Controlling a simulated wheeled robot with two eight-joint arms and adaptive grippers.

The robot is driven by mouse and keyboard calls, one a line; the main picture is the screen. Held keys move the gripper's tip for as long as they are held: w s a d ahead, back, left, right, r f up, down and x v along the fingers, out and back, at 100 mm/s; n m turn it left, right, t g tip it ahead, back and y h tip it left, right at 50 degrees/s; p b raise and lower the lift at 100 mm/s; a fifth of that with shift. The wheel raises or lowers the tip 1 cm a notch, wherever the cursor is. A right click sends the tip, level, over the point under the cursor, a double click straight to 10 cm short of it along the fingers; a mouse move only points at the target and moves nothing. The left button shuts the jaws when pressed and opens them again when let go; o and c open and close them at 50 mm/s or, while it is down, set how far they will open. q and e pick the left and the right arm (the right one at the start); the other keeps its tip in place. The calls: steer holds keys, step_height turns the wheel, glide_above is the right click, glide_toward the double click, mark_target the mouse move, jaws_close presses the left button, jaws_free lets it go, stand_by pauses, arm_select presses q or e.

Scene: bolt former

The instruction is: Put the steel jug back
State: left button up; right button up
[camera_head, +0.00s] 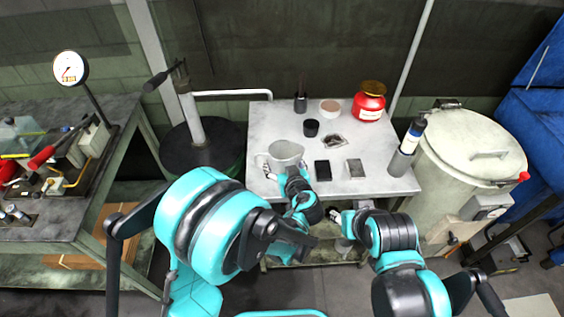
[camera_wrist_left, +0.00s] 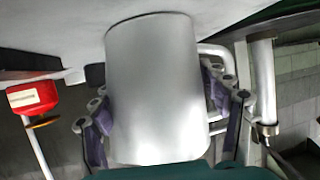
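The steel jug (camera_head: 285,155) is upright at the front left of the grey table, its handle toward the left. In the left wrist view the jug (camera_wrist_left: 155,90) fills the middle, with its handle (camera_wrist_left: 228,62) on the right. My left gripper (camera_head: 284,178) is at the jug's near side. In the left wrist view its fingers lie on both sides of the jug, close to the wall; whether they press on it cannot be told. My right gripper (camera_head: 348,212) is in front of the table's near edge, fingers apart, with nothing seen between them.
A pale drum (camera_head: 470,150) stands right; a workbench (camera_head: 40,225) stands left.

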arm_select(q)
steer(key=shift+o, duration=0.6)
steer(key=shift+r, duration=0.2)
steer(key=p+v, duration=0.3)
steer(key=v, duration=0.8)
steer(key=s+a+r+m+g, duration=0.1)
steer(key=a+g, duration=0.1)
steer(key=a, duration=0.5)
steer(key=s+a+r+g, duration=0.2)
steer(key=a, duration=0.5)
steer(key=s+a+r+m+g+h, duration=0.1)
steer(key=s+a+r+h, duration=0.2)
steer(key=s+a, duration=0.6)
steer(key=shift+s+m+g, duration=0.3)
steer(key=shift+s+g, duration=0.1)
steer(key=shift+s, duration=0.5)
